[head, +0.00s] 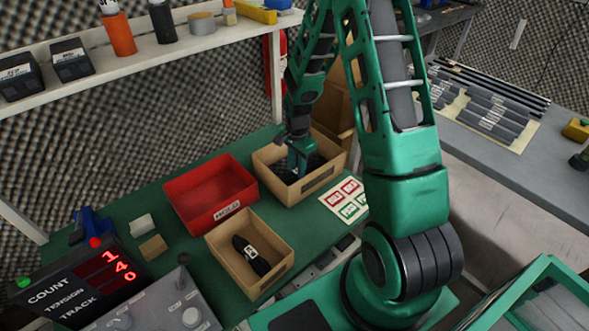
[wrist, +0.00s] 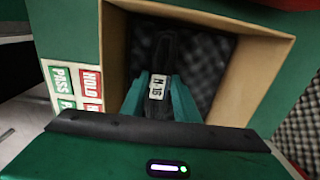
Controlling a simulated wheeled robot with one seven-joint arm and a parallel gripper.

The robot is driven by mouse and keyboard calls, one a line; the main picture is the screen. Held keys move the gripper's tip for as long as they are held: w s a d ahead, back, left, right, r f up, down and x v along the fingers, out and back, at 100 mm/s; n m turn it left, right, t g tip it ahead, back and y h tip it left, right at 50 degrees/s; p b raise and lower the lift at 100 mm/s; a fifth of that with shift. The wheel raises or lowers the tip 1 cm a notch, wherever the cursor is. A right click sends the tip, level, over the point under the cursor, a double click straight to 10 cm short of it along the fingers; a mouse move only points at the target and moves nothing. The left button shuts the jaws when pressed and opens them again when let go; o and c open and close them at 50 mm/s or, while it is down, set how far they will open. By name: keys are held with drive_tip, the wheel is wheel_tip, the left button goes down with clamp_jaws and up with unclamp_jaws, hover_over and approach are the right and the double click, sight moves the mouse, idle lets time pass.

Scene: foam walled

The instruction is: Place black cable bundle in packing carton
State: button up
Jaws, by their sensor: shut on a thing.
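My gripper (head: 299,160) reaches down into a tan carton (head: 322,185) with dark foam inside, at the back of the green bench. In the wrist view my gripper (wrist: 160,95) is shut on a black cable bundle (wrist: 166,52) with a white label. The bundle is inside the walls of this carton (wrist: 262,75); whether it touches the foam I cannot tell. In the head view my gripper and the carton wall mostly hide the held bundle. Another black bundle (head: 256,262) with a white label lies in a nearer tan carton (head: 224,258).
A red bin (head: 192,190) stands left of the cartons. Label cards (head: 347,198) lie right of the foam-lined carton. A counter display (head: 93,285) and a control box (head: 165,308) stand front left. A shelf (head: 150,48) runs above the bench at the back.

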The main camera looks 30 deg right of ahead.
drive_tip(key=shift+f, duration=0.55)
drive_tip(key=o, duration=1.2)
drive_tip(key=shift+c, duration=0.2)
wheel_tip(320, 180, up, 12)
drive_tip(key=s+d+r+n, duration=0.2)
drive_tip(key=s+d+r, duration=0.1)
drive_tip(key=s+r, duration=0.4)
drive_tip(key=s+r+n, duration=0.3)
drive_tip(key=s+r, duration=0.2)
drive_tip(key=s, duration=0.7)
drive_tip(key=s+r+n, duration=0.4)
drive_tip(key=s, duration=0.8)
drive_tip(key=shift+s+d+r, duration=0.15)
drive_tip(key=shift+d+r, duration=0.2)
drive_tip(key=shift+d, duration=0.1)
